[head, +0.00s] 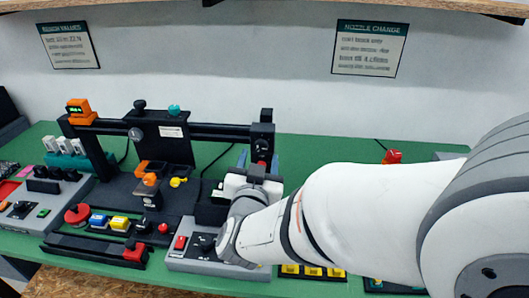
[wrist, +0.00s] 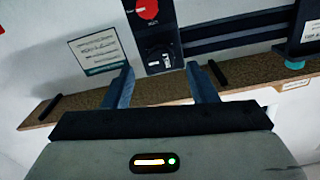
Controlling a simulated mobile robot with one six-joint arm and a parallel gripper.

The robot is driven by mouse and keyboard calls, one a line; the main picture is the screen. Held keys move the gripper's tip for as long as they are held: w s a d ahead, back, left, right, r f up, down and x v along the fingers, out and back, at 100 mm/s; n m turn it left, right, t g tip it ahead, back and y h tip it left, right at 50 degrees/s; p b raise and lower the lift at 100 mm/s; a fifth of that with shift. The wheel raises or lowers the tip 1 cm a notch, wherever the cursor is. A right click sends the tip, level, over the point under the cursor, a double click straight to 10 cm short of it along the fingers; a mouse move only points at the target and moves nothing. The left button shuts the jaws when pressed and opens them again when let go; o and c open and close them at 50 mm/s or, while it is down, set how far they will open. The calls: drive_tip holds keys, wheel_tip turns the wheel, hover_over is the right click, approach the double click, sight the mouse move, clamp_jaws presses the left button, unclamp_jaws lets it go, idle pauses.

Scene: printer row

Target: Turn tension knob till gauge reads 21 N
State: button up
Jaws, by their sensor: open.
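In the head view, a black printer gantry has a red part (head: 262,145) on its right end block; in the wrist view this shows as a red round knob (wrist: 147,10) with a white pointer mark. I cannot tell for certain which is the tension knob. My gripper (wrist: 163,82) is open and empty, its two blue-grey fingers pointing at the block, apart from the knob.
An orange box (head: 78,108) with a green lit display sits on the gantry's left end. Control boxes, a red wheel (head: 77,214) and coloured buttons crowd the green bench (head: 320,150). Wall signs (head: 369,48) hang behind. A wooden shelf (wrist: 250,75) shows in the wrist view.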

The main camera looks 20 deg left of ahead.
drive_tip(key=v, duration=0.3)
drive_tip(key=shift+s+d, duration=0.1)
drive_tip(key=shift+s, duration=0.25)
drive_tip(key=w+d+f+g, duration=0.2)
drive_tip(key=w+d+g, duration=0.15)
drive_tip(key=d, duration=0.45)
drive_tip(key=w+d+f+g, duration=0.2)
drive_tip(key=d+g, duration=0.2)
drive_tip(key=d, duration=0.4)
drive_tip(key=s+d+f+m+g+h, duration=0.1)
drive_tip(key=s+d+g+h, duration=0.1)
drive_tip(key=s+d, duration=0.4)
drive_tip(key=s+d+f+g+h, duration=0.2)
drive_tip(key=s+d+g, duration=0.3)
drive_tip(key=d, duration=0.9)
drive_tip(key=shift+s+d+m+h, duration=0.3)
drive_tip(key=shift+s+m+h, duration=0.1)
drive_tip(key=shift+s+h, duration=0.35)
